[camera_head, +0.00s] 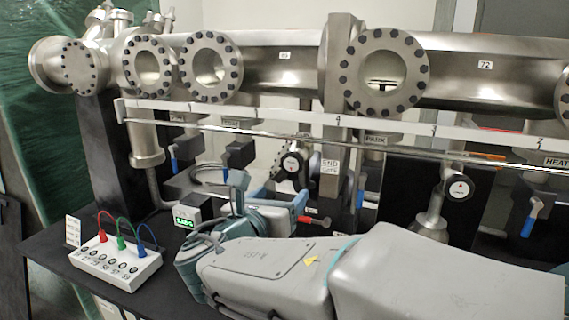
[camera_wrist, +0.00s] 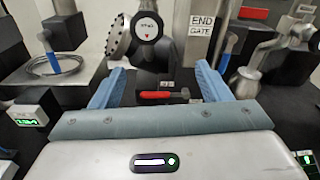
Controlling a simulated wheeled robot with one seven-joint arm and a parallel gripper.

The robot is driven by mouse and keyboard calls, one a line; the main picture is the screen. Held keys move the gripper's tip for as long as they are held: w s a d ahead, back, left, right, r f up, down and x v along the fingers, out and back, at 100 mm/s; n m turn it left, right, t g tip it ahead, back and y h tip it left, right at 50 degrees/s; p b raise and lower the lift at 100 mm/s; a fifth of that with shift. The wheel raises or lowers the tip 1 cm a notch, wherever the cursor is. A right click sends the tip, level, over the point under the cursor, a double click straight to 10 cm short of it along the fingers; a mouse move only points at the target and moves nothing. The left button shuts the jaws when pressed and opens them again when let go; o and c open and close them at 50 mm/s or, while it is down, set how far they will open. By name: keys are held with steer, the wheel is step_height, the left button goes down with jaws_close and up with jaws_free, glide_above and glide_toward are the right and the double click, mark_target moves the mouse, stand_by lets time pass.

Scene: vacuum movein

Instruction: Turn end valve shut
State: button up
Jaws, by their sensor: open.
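A valve with a red lever handle (camera_wrist: 160,95) sits between and beyond my fingers in the wrist view, near the END GATE label (camera_wrist: 201,23). Its red handle (camera_head: 314,219) lies roughly level, to the right of my gripper in the head view. A black round gauge-like body (camera_wrist: 147,27) with a white face stands above the red handle; it also shows in the head view (camera_head: 291,164). My gripper (camera_wrist: 159,75) is open, with its blue fingers spread wide to both sides of the handle and nothing held. Whether a finger touches the valve, I cannot tell.
Blue-handled valves (camera_head: 238,149) hang along the steel beam pipe (camera_head: 275,67). A small green display box (camera_head: 187,218) stands left of my gripper. A white box with coloured leads (camera_head: 117,263) is on the black bench. A coiled cable (camera_wrist: 55,66) lies on the left.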

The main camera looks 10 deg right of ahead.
mark_target(292, 167)
steer(key=shift+n+t, duration=0.5)
steer(key=shift+n, duration=0.1)
steer(key=x, duration=0.4)
steer(key=a+p+x, duration=0.1)
steer(key=x, duration=0.4)
steer(key=w+r+p+x, duration=0.1)
steer(key=x, duration=0.3)
steer(key=shift+w+a, duration=0.15)
steer(key=c, duration=1)
